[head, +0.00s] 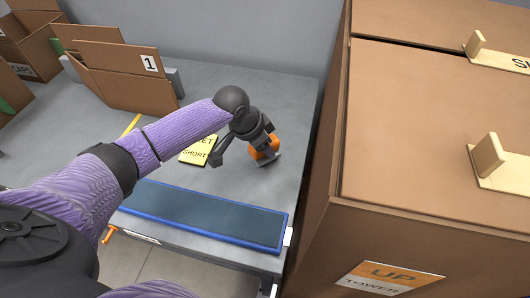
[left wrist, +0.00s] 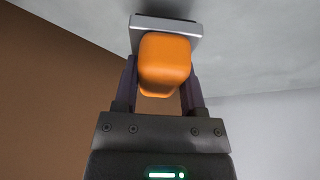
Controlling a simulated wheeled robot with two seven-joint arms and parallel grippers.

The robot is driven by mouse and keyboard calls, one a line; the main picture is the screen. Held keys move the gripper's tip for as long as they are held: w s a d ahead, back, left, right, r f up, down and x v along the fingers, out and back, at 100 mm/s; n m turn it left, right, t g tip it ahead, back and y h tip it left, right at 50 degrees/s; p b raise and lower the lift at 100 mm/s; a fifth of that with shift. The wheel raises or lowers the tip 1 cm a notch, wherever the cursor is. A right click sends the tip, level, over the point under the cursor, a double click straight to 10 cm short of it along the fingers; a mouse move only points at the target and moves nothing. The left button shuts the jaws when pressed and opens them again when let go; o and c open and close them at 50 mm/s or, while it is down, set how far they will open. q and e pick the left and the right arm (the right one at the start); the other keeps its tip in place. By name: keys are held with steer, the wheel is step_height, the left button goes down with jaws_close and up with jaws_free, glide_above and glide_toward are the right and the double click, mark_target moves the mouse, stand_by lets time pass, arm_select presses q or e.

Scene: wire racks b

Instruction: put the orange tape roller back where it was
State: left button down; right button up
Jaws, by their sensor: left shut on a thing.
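The orange tape roller (head: 265,147) is at the right end of the grey table, just beyond my left gripper (head: 258,143) in the head view. In the left wrist view the orange tape roller (left wrist: 165,62) sits between the two fingers of my left gripper (left wrist: 160,92), which is shut on it. A grey plate-like part shows at its far end, close to the grey surface. I cannot tell whether it touches the table. My right gripper is not in view.
A blue-edged mat (head: 205,214) lies along the table's front edge. A yellow card (head: 198,150) lies left of the gripper. A cardboard box marked 1 (head: 125,85) stands behind. Large brown boxes (head: 425,130) rise close on the right.

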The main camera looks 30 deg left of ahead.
arm_select(q)
steer(key=shift+f, duration=0.8)
steer(key=shift+r, duration=0.25)
steer(key=shift+c, duration=0.8)
jaws_free()
steer(key=shift+f, duration=0.15)
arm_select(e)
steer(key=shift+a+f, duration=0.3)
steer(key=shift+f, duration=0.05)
arm_select(q)
steer(key=p+v, duration=0.7)
steer(key=v, duration=0.5)
steer(key=shift+r+p, duration=0.2)
steer(key=shift+p, duration=0.1)
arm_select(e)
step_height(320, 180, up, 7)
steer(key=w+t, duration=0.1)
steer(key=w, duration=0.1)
